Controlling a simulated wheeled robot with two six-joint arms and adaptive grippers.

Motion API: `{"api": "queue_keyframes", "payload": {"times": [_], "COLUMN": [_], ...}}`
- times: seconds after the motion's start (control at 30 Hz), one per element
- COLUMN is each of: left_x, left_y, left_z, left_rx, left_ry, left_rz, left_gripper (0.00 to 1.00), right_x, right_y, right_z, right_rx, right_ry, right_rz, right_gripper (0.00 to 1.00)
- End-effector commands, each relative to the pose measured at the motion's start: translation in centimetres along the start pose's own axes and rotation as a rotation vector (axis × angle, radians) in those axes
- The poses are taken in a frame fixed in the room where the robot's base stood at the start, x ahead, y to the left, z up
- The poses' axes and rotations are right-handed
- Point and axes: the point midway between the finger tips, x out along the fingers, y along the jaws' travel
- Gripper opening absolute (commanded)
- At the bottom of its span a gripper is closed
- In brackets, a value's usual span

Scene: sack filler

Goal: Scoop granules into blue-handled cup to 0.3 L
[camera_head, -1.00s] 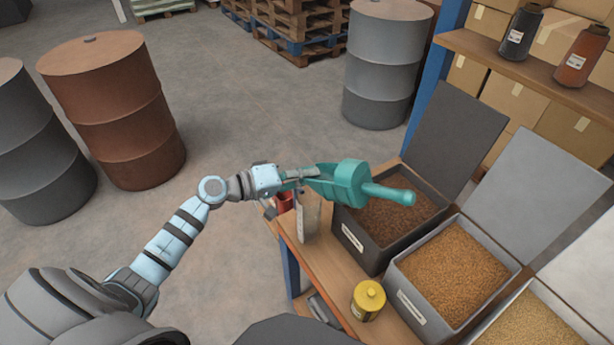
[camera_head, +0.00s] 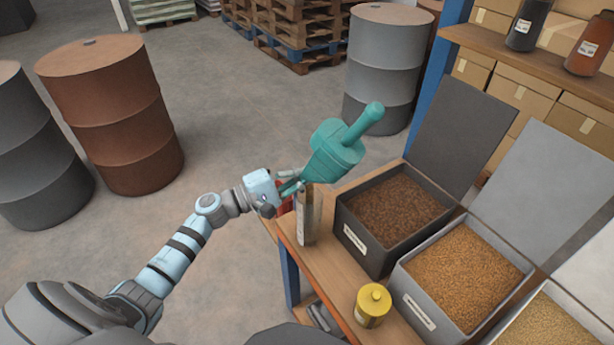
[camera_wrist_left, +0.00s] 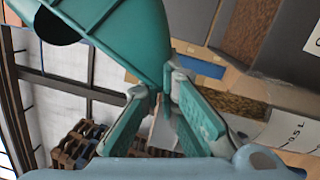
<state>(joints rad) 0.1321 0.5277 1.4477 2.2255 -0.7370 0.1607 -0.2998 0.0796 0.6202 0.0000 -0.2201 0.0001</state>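My left gripper (camera_head: 298,184) is shut on the narrow lower end of a teal scoop (camera_head: 334,150). The scoop is tilted, its round handle pointing up and right, its low end just above a pale upright measuring container (camera_head: 305,225) at the table's left edge. I cannot make out a blue handle on that container. In the left wrist view the scoop (camera_wrist_left: 125,35) fills the upper left, its tapered end between the fingers (camera_wrist_left: 160,88). A pale surface marked "0.5 L" (camera_wrist_left: 290,130) shows at right, with brown granules (camera_wrist_left: 238,105) beside it. My right gripper is not in view.
A dark bin of brown granules (camera_head: 352,238), a grey bin of orange granules (camera_head: 408,290) and a bin of paler granules (camera_head: 548,330) stand along the table. A yellow jar (camera_head: 371,306) stands in front. Something red (camera_head: 285,205) is partly hidden behind the gripper.

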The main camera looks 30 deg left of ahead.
Motion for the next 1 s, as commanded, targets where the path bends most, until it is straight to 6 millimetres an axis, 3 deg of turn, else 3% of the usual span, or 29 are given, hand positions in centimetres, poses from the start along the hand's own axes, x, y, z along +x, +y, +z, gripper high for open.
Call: {"api": "queue_keyframes", "payload": {"times": [1.0], "left_x": [-0.1], "left_y": [0.0], "left_z": [0.0], "left_rx": [-0.405], "left_ry": [-0.009], "left_rz": [0.213], "left_gripper": [0.0], "right_x": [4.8], "right_y": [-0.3], "right_z": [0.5], "right_rx": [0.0], "right_ry": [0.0], "right_rz": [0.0], "right_gripper": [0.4]}}
